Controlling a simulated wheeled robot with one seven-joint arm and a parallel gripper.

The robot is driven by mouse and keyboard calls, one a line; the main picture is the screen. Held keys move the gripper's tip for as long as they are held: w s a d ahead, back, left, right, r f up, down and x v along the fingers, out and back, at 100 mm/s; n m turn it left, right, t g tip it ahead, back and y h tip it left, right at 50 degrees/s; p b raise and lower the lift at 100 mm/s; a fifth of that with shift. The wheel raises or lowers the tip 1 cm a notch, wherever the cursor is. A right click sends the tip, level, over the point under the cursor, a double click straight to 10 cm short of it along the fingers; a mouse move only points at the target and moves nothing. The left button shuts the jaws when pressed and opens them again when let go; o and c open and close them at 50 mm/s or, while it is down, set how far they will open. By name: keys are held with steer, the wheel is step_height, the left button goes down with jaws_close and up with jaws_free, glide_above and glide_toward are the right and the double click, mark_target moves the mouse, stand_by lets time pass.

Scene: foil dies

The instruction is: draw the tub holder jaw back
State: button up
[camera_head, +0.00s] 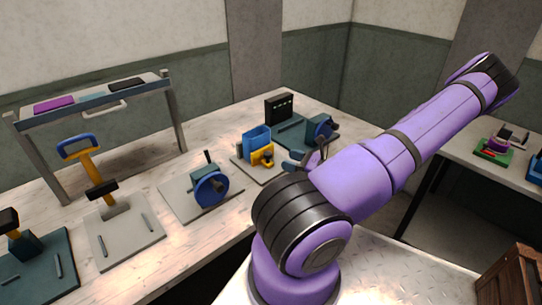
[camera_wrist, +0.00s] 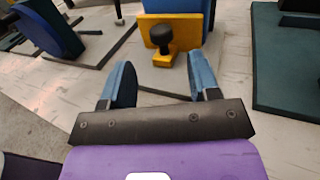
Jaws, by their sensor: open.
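The tub holder stands on a pale plate on the bench, with a blue tub (camera_head: 256,138) and a yellow jaw (camera_head: 262,156) in front of it. In the wrist view the yellow jaw (camera_wrist: 153,30) is an upright plate with a black round knob (camera_wrist: 161,40) on a low yellow foot. The blue tub (camera_wrist: 190,6) is cut off at the top there, and its contact with the jaw cannot be judged. My gripper (camera_wrist: 162,74) is open and empty, its blue fingers spread either side of the knob's line and short of it.
A blue handwheel device (camera_head: 210,188) stands left of the holder. Another wheel device (camera_head: 320,128) and a black panel box (camera_head: 279,107) stand behind and right. A lever press (camera_head: 102,190) and a rack (camera_head: 105,92) are farther left. Bare bench shows between the plates.

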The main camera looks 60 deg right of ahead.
mark_target(271, 154)
steer(key=w, duration=0.7)
steer(key=shift+w+a, duration=0.15)
steer(key=shift+a, duration=0.1)
